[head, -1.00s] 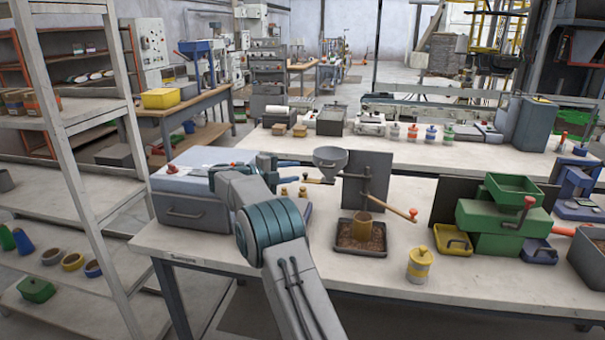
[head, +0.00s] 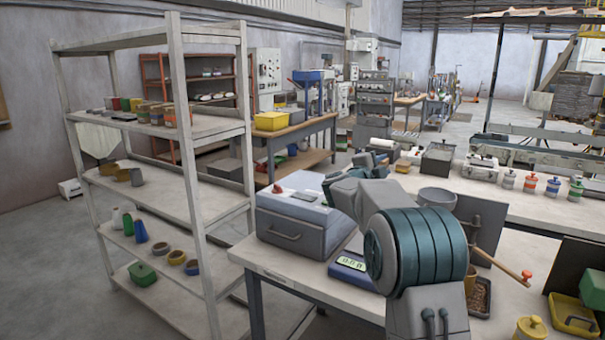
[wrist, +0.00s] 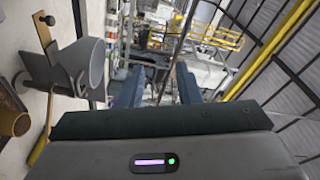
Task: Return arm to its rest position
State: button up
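My arm reaches up from the bottom of the head view, its large teal joint hiding part of the bench. My gripper (head: 378,156) is beyond it, raised above the back of the near bench (head: 300,288). In the wrist view, my gripper (wrist: 160,86) shows two blue fingers apart with nothing between them. The grey funnel (wrist: 86,66) is to the left of the fingers there, apart from them. In the head view the funnel (head: 437,197) stands right of my gripper, partly hidden by the arm.
A grey lidded box (head: 295,222) and a blue scale (head: 352,268) sit left of my arm. A wooden lever (head: 503,266) sticks out on the right, near a yellow canister (head: 530,329). A tall white shelf rack (head: 185,130) stands left.

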jog(key=s+a+f+n+y, duration=0.1)
jog(key=s+a+n+y, duration=1)
jog(key=s+n+y, duration=0.3)
jog(key=s+d+f+n+g, duration=0.1)
jog(key=s+f+n+g, duration=0.1)
jog(key=s+f, duration=0.4)
jog(key=s+d+f+n+g+h, duration=0.1)
jog(key=s+f+n+g, duration=0.2)
jog(key=s, duration=1.4)
jog(key=s+d+f+n+g, duration=0.1)
jog(key=s+f+n+g, duration=0.2)
jog(key=s+f+g, duration=0.2)
jog(key=s+f, duration=0.3)
jog(key=s, duration=0.4)
jog(key=shift+s+f+g+h, duration=0.25)
jog(key=shift+f+g+h, duration=0.1)
jog(key=shift+g+h, duration=0.05)
